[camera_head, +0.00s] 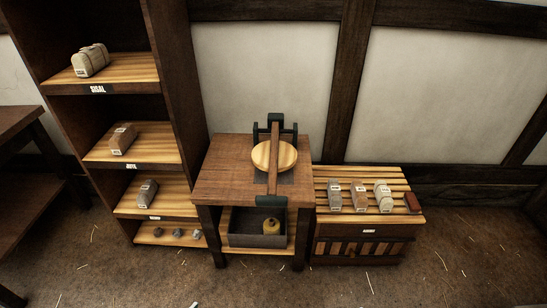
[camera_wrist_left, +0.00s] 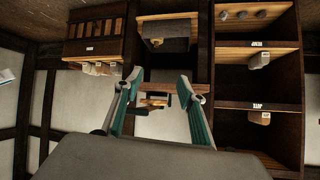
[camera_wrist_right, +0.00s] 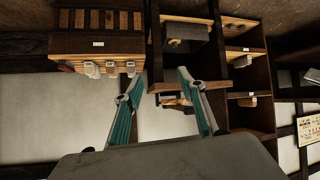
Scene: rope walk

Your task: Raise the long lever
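The long lever (camera_head: 273,170) is a dark wooden bar on the small table (camera_head: 230,172). It runs from a black bracket (camera_head: 275,127) at the back, over a round pale wooden disc (camera_head: 262,156), to a dark green end (camera_head: 270,201) at the table's front edge. It looks lowered, lying over the disc. My left gripper (camera_wrist_left: 158,88) shows in the left wrist view with its teal fingers spread and nothing between them. My right gripper (camera_wrist_right: 157,85) is also spread and empty in the right wrist view. Neither gripper shows in the head view or touches the lever.
A shelf unit (camera_head: 128,88) with wrapped bundles stands left of the table. A slatted crate (camera_head: 360,228) with several bundles stands right. A grey bin (camera_head: 243,237) with a yellowish object (camera_head: 271,227) sits under the tabletop. The floor (camera_head: 350,285) in front is clear except for straw bits.

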